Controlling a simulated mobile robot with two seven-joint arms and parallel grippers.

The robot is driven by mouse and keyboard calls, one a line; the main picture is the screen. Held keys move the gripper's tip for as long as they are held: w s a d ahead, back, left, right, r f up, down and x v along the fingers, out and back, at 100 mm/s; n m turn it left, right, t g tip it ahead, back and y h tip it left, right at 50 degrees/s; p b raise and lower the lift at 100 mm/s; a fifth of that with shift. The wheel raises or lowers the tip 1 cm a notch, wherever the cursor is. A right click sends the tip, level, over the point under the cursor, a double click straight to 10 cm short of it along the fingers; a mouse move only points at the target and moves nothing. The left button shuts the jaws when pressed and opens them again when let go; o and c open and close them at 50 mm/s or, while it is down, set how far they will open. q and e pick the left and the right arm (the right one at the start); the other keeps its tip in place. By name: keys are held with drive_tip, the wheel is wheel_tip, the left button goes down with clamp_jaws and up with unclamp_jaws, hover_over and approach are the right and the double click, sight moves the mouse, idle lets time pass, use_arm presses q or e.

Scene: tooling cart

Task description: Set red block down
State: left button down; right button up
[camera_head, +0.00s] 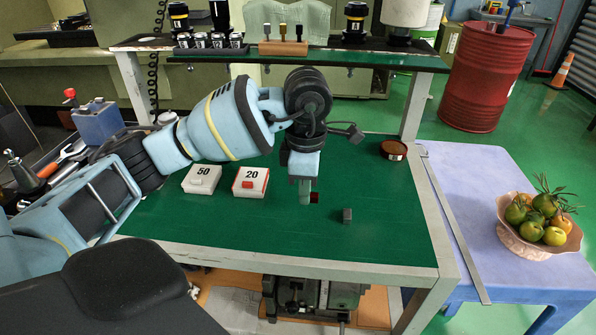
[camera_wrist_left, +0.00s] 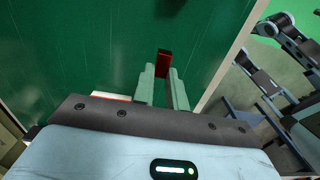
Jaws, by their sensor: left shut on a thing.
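The small dark red block (camera_head: 315,197) is at the fingertips of my left gripper (camera_head: 306,199), over the green top of the cart (camera_head: 250,225). In the left wrist view the red block (camera_wrist_left: 164,61) sticks out between the two pale fingertips (camera_wrist_left: 163,72), which are shut on it. The fingers point down at the green surface. I cannot tell whether the block touches the surface or hangs just above it. My right gripper does not show.
A small grey block (camera_head: 347,215) stands right of the gripper. Boxes marked 50 (camera_head: 202,180) and 20 (camera_head: 250,181) lie to the left. A dark round tin (camera_head: 393,150) is at the back right. The front middle is clear; a fruit bowl (camera_head: 508,239) stands on the side table.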

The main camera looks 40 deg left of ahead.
use_arm(q)
drive_tip(key=s+d, duration=0.2)
drive_tip(key=d, duration=0.1)
drive_tip(key=s+d, duration=0.2)
drive_tip(key=shift+d+r, duration=0.1)
drive_tip(key=shift+r, duration=0.2)
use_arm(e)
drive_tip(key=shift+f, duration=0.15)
